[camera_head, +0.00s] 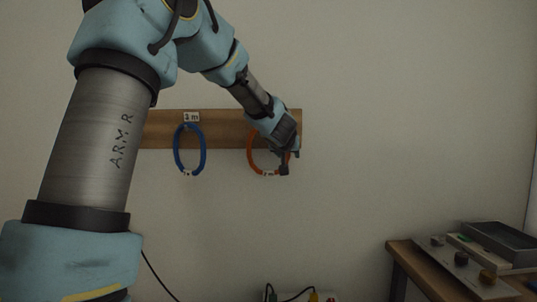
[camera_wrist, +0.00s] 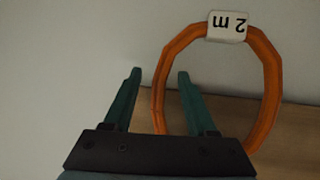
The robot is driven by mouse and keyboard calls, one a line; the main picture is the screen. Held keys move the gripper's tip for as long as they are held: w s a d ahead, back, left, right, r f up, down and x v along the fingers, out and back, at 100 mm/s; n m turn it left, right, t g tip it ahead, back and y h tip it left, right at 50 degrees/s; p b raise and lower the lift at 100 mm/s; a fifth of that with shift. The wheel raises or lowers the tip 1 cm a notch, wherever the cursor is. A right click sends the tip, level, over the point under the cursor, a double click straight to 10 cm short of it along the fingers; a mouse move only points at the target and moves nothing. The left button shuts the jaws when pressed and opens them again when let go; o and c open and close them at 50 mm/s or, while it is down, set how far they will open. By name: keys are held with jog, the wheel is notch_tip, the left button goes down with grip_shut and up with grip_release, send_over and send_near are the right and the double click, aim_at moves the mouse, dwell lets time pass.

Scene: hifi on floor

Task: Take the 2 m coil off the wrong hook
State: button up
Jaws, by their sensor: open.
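The orange coil (camera_head: 251,158) hangs against the wooden board on the wall, right of the blue coil. In the wrist view the orange coil (camera_wrist: 271,80) carries a white tag (camera_wrist: 228,25) reading "2 m", upside down. My gripper (camera_head: 287,162) is at the right side of the orange coil in the head view and covers part of it. In the wrist view my gripper (camera_wrist: 159,78) is open, with one side of the ring appearing between its two fingers. I cannot tell whether they touch it. The orange coil's hook is hidden behind my gripper.
A blue coil (camera_head: 177,150) hangs on the wooden board (camera_head: 222,128) under a "3 m" label (camera_head: 191,117). A table (camera_head: 405,262) with a grey tray (camera_head: 500,240) stands at the lower right. Cables and plugs (camera_head: 290,296) lie at the bottom. The wall right of the board is clear.

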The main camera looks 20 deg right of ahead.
grip_shut()
dwell(0.5)
